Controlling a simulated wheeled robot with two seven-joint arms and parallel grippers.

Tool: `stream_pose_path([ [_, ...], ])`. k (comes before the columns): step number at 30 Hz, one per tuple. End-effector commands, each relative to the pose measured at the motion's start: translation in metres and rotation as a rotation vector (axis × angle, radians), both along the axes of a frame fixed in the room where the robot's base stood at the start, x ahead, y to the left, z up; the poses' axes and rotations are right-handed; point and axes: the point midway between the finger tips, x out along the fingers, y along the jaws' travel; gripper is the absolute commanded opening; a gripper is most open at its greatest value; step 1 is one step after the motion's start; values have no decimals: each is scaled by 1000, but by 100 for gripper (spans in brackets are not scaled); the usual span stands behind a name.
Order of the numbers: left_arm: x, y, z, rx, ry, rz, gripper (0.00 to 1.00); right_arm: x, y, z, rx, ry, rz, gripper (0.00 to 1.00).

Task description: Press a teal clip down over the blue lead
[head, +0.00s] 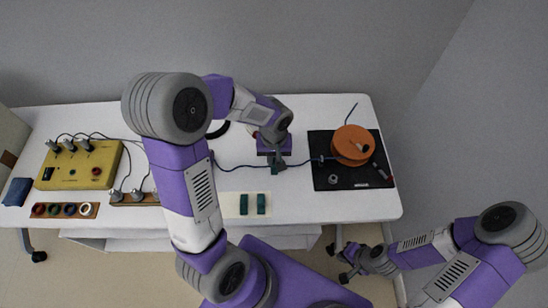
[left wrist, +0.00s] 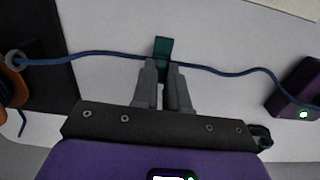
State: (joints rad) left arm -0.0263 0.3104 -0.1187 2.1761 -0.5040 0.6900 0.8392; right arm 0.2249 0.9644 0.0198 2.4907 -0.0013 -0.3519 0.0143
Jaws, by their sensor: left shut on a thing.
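A teal clip (left wrist: 163,47) is between the fingers of my left gripper (left wrist: 164,72), which is shut on it. The blue lead (left wrist: 100,54) runs across the white table to both sides of the clip. Whether the clip sits over the lead or just above it, I cannot tell. In the head view my left gripper (head: 276,165) is low over the table, by the blue lead (head: 240,167). Two more teal clips (head: 244,204) (head: 261,204) lie on a cream mat (head: 230,198). My right gripper (head: 338,264) is off the table's front edge, apparently open and empty.
A black mat (head: 325,143) at right carries an orange round part (head: 350,143). A yellow box with knobs (head: 85,168) and a wooden strip of coloured rings (head: 66,210) are at left. A purple box (left wrist: 298,88) with a green light stands by the lead. My left arm hides the middle-left table.

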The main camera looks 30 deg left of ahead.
Motion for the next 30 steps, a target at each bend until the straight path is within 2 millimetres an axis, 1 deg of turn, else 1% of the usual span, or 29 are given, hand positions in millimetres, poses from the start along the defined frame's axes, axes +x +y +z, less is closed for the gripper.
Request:
stream_pose_path([
  [16,0,0,0,0,0,0,0,0,0,-1,0,0,0,0],
  [30,0,0,-6,0,0,0,0,0,0,-6,0,0,0,0],
])
